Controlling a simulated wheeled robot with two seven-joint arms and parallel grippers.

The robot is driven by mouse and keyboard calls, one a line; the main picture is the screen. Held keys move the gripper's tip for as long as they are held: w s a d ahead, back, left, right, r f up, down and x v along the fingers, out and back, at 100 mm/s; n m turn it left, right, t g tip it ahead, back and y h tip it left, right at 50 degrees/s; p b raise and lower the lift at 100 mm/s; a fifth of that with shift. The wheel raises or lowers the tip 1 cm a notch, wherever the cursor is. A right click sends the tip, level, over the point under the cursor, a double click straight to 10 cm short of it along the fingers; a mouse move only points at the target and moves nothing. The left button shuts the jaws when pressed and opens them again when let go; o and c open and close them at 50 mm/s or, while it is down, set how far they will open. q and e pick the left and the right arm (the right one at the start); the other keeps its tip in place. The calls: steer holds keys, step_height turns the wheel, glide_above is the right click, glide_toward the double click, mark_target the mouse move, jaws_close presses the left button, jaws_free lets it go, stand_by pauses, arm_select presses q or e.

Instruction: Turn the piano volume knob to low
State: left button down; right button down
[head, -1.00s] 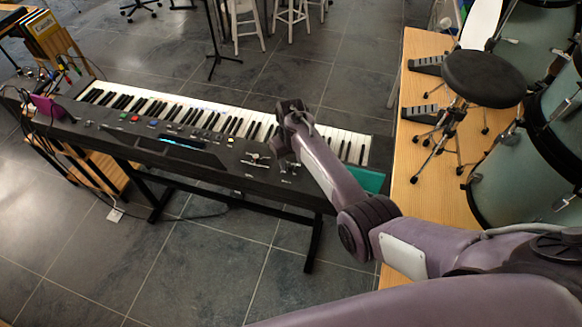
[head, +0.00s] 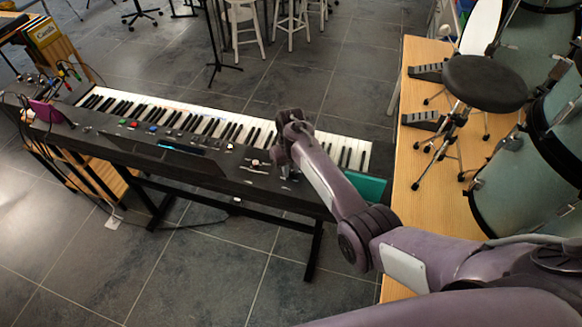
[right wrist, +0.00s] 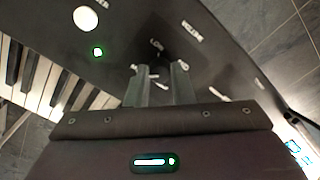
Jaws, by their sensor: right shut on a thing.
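The black electric piano (head: 165,157) stands on a dark stand, with its control panel on the near side of the keys. My right gripper (head: 279,158) is over the right part of this panel, and its wrist hides the spot under it. In the right wrist view, the two fingers of the right gripper (right wrist: 160,78) reach down to the panel and are shut on the volume knob (right wrist: 154,76), which is small and mostly hidden between them. The printed words LOW and VOLUME lie just beyond the fingertips. My left gripper is not in view.
A round white knob (right wrist: 85,18) and a green light (right wrist: 97,52) are on the panel to the left of the fingers. A teal object (head: 366,186) is at the piano's right end. A wooden platform (head: 420,195) with drums and a black stool (head: 485,82) is at the right.

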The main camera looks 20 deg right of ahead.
steer(key=shift+m, duration=0.4)
steer(key=m+p, duration=0.1)
steer(key=m, duration=0.2)
steer(key=m+p, duration=0.1)
steer(key=m, duration=0.8)
steer(key=shift+a, duration=0.1)
steer(key=m, duration=0.4)
steer(key=shift+m+b, duration=0.3)
steer(key=c, duration=1.3)
jaws_free()
steer(key=shift+o, duration=0.2)
